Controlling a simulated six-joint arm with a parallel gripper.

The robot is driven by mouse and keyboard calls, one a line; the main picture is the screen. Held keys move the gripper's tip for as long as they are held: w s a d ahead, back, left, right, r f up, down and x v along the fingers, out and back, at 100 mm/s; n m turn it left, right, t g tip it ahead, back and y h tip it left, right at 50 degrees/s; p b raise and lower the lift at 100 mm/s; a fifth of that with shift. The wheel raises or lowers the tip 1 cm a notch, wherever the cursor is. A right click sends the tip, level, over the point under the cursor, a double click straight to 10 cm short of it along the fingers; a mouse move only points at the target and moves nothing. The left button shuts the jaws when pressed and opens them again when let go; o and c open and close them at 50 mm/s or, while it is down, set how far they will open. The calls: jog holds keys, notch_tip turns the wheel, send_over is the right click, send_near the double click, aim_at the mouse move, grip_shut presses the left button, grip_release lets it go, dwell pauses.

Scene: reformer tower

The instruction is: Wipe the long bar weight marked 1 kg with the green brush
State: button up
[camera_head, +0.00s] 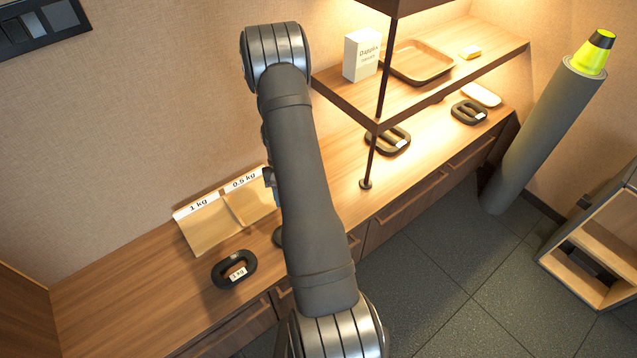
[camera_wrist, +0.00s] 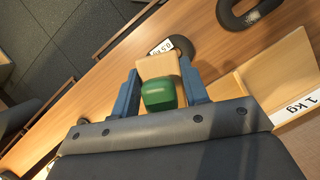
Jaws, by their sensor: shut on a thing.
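The green brush shows in the wrist view, with a green end (camera_wrist: 158,95) and a pale wooden block. My gripper (camera_wrist: 160,68) is shut on it between two blue fingers. In the head view my arm hides most of the gripper and the brush. A dark loop-shaped weight (camera_head: 234,270) lies on the counter at the front left; its small white label seems to read 1 kg. A similar dark loop (camera_wrist: 250,10) is cut off at the top of the wrist view, apart from the brush. A dark weight labelled 0.5 kg (camera_wrist: 182,46) lies beyond the brush, partly hidden.
A wooden holder labelled 1 kg and 0.5 kg (camera_head: 208,228) stands against the wall. More dark weights (camera_head: 388,140) (camera_head: 469,112) lie farther right under a shelf (camera_head: 400,96) carrying a white box (camera_head: 361,54) and a tray (camera_head: 420,62). A shelf post (camera_head: 368,160) stands on the counter.

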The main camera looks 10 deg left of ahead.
jog(key=s+a+f+n+t+h, duration=0.1)
jog(key=s+a+f+n, duration=0.1)
jog(key=s+a+f, duration=0.35)
jog(key=s+a+f+n, duration=0.3)
jog(key=s+a, duration=0.3)
jog(key=a, duration=0.3)
jog(key=shift+s+a+f, duration=0.1)
jog(key=shift+a+f, duration=0.05)
jog(key=shift+f, duration=1.5)
jog(key=shift+a+f, duration=0.1)
jog(key=shift+f, duration=1.5)
jog(key=shift+s+a+f, duration=0.15)
jog(key=shift+s+a, duration=0.95)
jog(key=shift+s, duration=0.05)
jog(key=shift+f, duration=0.25)
